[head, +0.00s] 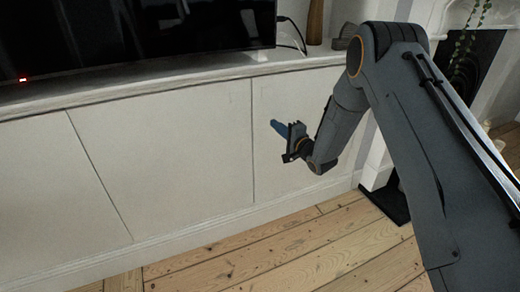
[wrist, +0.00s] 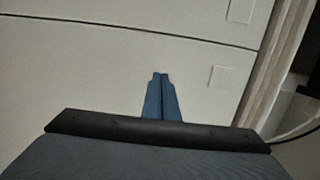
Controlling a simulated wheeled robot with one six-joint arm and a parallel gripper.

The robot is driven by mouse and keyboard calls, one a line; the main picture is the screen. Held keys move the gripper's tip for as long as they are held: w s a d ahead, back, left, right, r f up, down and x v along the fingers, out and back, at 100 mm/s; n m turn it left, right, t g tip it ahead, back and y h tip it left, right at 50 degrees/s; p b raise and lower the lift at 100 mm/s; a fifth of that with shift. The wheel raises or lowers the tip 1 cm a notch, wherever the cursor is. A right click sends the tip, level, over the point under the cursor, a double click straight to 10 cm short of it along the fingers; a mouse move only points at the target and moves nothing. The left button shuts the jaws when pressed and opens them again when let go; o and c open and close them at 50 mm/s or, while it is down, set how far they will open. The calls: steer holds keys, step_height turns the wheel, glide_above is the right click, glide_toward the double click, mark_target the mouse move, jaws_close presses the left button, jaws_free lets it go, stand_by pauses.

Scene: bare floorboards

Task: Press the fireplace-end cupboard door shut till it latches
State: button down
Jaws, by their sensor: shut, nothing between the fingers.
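The fireplace-end cupboard door (head: 290,160) is the pale, plain door at the right end of the low white unit. It looks about flush with its neighbour, with a thin dark gap line between them; I cannot tell whether it is latched. My gripper (head: 277,126) is in front of this door's upper part, right of the gap. Its blue fingers are together and empty. In the wrist view, the shut fingertips (wrist: 160,75) lie over the same door (wrist: 100,90), below the gap line. I cannot tell whether they touch it. My gripper and forearm hide part of the door.
The neighbouring doors (head: 170,150) look closed. A television (head: 130,30) and a brown vase (head: 315,22) stand on the unit's top (head: 200,72). The fireplace (head: 475,70) is at the right, with a dark hearth slab (head: 392,203). The floorboards (head: 290,255) in front are clear.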

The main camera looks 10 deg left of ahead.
steer(key=p+v, duration=0.4)
steer(key=v, duration=0.6)
steer(key=shift+p, duration=0.3)
steer(key=shift+w, duration=0.1)
stand_by(0.5)
steer(key=s+d+r+n+g+h+p, duration=0.2)
steer(key=s+d+r+h+p, duration=0.1)
steer(key=s+d+r+h, duration=0.4)
steer(key=s+d+r+n+g+h+p, duration=0.25)
steer(key=d+r, duration=0.25)
steer(key=d, duration=0.4)
steer(key=s+d+r+n+g+p, duration=0.1)
steer(key=s+d+r+g+p, duration=0.1)
steer(key=s, duration=0.9)
steer(key=s+d+r+n+g+h+p, duration=0.1)
steer(key=s+r+g, duration=0.3)
steer(key=s, duration=0.7)
steer(key=s+d+r+n+g+h+p, duration=0.1)
steer(key=s+d+r+n+g+p, duration=0.1)
steer(key=s, duration=1)
step_height(320, 180, up, 3)
steer(key=shift+d+f+n+g+p, duration=0.2)
steer(key=shift+d+n+g+p, duration=0.2)
steer(key=shift+n+g+p, duration=0.15)
